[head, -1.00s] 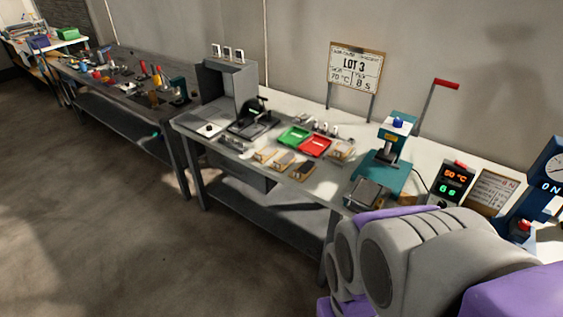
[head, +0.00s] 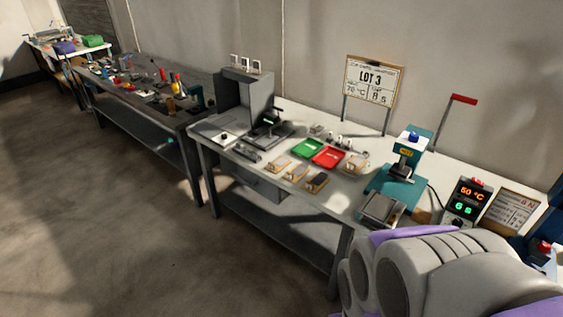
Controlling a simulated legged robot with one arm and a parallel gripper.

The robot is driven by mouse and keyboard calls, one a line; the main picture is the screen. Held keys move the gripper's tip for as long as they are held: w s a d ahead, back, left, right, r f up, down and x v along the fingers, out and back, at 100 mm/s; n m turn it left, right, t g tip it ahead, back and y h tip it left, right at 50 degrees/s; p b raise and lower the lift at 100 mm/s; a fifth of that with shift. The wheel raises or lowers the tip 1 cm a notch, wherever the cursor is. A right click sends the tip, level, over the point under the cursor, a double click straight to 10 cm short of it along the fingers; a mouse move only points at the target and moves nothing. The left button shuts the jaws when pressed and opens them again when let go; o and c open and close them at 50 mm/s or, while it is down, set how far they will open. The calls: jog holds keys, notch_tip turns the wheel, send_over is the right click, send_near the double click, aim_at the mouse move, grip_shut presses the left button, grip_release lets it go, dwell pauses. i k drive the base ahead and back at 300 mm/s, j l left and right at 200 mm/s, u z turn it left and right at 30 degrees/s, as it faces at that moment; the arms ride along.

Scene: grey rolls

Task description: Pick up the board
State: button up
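Several small tan boards with dark or grey tops lie on the white bench in the head view. One board (head: 317,181) is nearest the front edge, another (head: 296,172) is just left of it, and a third (head: 278,162) is farther left. One more (head: 355,164) lies right of the red tray. I cannot tell which one the task means. My grey and purple arm links fill the lower right corner. My gripper is not in view.
A green tray (head: 308,147) and a red tray (head: 329,157) sit behind the boards. A teal press (head: 403,165) with a red-handled lever stands to the right, near a display (head: 467,200). A grey box (head: 246,98) stands left. The floor (head: 120,230) in front is clear.

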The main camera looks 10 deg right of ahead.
aim_at(278, 162)
jog(key=i+j+z, duration=0.1)
jog(key=z, duration=0.5)
jog(key=i+j+z, duration=0.2)
jog(key=j, duration=0.25)
jog(key=i+j+z, duration=0.2)
jog(key=j, duration=0.25)
jog(key=j+z, duration=0.25)
jog(key=j, duration=0.2)
jog(key=i+j+z, duration=0.2)
jog(key=j, duration=1.25)
jog(key=i+j, duration=0.1)
jog(key=j, duration=0.8)
jog(key=z, duration=0.05)
